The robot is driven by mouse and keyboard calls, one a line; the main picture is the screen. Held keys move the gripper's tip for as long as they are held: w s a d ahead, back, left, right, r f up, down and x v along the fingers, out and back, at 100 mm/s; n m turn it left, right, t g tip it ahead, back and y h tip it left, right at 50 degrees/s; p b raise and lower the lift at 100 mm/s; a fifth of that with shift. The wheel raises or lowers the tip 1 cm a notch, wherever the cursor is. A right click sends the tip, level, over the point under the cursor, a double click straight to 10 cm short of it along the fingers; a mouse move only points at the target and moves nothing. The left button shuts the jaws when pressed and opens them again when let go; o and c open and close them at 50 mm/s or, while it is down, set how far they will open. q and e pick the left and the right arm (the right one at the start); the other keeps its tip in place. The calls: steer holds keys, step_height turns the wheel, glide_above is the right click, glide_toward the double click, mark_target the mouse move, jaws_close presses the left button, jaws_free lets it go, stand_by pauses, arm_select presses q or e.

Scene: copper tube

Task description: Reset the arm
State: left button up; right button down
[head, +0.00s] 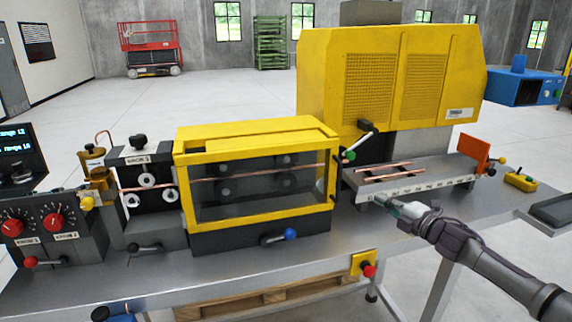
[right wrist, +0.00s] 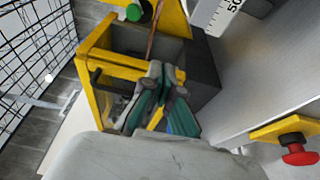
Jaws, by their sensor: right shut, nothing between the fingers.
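My right gripper (head: 392,206) reaches in from the lower right in the head view. It is shut and empty, in front of the ruler-edged tray at the bench's front side. In the right wrist view its teal-lined fingers (right wrist: 160,88) are together, with the yellow-framed machine behind them. Its arm stretches back to the lower right corner of the head view. My left gripper is not in view.
A copper tube (head: 150,187) runs through rollers into the yellow-framed box (head: 257,133). Cut copper pieces (head: 385,170) lie on the tray below the large yellow machine (head: 390,75). A red button (head: 368,271) sits on the front edge; it also shows in the right wrist view (right wrist: 296,150).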

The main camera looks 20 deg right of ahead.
steer(key=s+a+f+m+g+h, duration=0.2)
steer(key=s+a+f+m, duration=0.35)
steer(key=a+f, duration=0.5)
steer(key=s+a+f+m+g+h, duration=0.1)
steer(key=s+a+f+m+g, duration=0.25)
steer(key=s+a+f, duration=0.45)
steer(key=s+a+f+m+g+h, duration=0.1)
steer(key=s+a+f+m+g, duration=0.15)
steer(key=s, duration=0.65)
steer(key=s+a+f+m+g, duration=0.1)
steer(key=s+a+m+g, duration=0.25)
steer(key=s, duration=0.45)
steer(key=s+a+f+m+g+h, duration=0.1)
steer(key=s+a+m+g, duration=0.2)
steer(key=s, duration=0.6)
step_height(320, 180, down, 27)
steer(key=s+m, duration=0.1)
steer(key=s, duration=0.1)
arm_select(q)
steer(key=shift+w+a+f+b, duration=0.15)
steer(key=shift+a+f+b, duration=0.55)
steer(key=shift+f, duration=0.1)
arm_select(e)
steer(key=s+d+f+g, duration=0.2)
steer(key=s+d+f, duration=0.1)
steer(key=s+f, duration=1.3)
steer(key=shift+s+d+f, duration=0.15)
steer(key=shift+f, duration=0.25)
